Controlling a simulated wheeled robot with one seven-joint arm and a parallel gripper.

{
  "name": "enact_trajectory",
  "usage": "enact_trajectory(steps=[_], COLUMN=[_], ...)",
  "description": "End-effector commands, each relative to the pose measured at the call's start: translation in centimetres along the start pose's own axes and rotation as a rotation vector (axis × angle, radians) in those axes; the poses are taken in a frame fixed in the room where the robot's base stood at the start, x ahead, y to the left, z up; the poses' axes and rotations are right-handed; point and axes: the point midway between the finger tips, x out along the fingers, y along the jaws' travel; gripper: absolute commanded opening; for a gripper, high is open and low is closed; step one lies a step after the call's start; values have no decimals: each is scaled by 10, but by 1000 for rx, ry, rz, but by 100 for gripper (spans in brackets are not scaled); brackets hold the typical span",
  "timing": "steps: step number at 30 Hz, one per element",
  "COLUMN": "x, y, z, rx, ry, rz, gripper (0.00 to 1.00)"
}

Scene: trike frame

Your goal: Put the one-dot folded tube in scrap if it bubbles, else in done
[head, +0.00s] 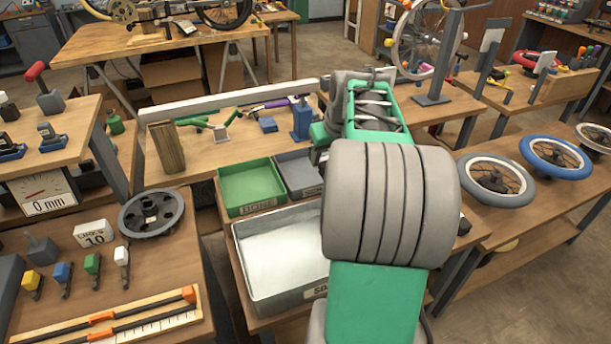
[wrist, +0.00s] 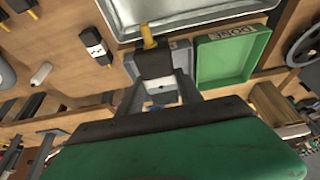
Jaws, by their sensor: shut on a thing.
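In the wrist view my gripper (wrist: 162,98) is shut on a dark folded tube (wrist: 153,64) with a yellow tip and a pale band. Dots on its band are too small to read. The tube shows in front of the grey bin (wrist: 184,60), near the metal tray's edge (wrist: 200,22); its height above them is unclear. The green bin (wrist: 205,60) is marked DONE. In the head view the green bin (head: 249,187), grey bin (head: 297,172) and metal tray (head: 285,255) show, but my arm hides the gripper and tube. No bubbles are visible.
Another dark folded tube (wrist: 96,46) with a white band lies on the bench left of the held one. A wooden block (head: 167,147) stands behind the green bin. A side bench with wheels (head: 497,180) is at right. A left bench holds a grey pulley (head: 151,213).

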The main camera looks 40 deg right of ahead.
Motion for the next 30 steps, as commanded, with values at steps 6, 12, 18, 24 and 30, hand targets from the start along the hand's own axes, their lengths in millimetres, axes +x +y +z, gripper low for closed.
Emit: enact_trajectory(steps=[6,12,18,24,30], x=[40,91,130,155,169], y=[-15,-27,-32,-35,-34], z=[-38,-69,-81,-77,-72], rx=[-4,0,1,2,0], ry=[-4,-6,-1,-4,1], rz=[-4,-3,-1,-1,1], gripper=[0,0,0,0,0])
